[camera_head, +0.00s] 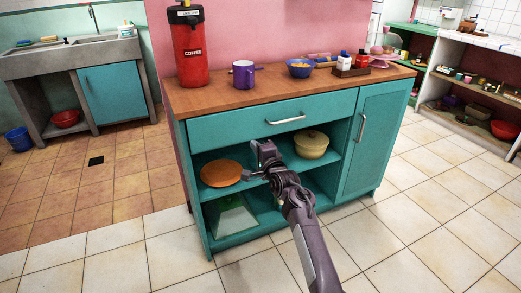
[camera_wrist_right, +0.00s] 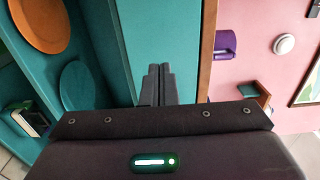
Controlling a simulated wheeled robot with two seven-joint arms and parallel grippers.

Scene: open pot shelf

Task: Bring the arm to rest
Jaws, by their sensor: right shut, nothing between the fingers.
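My right arm reaches in from the bottom of the head view. Its gripper (camera_head: 264,153) is in front of the teal cabinet (camera_head: 246,128), at the open shelf below the drawer. My left gripper is not in view.
The wooden counter (camera_head: 270,94) holds a red coffee dispenser (camera_head: 192,50), a purple mug (camera_head: 243,75) and a blue bowl (camera_head: 300,68). The drawer handle (camera_head: 286,120) and door handle (camera_head: 362,128) stick out. Tiled floor in front is clear.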

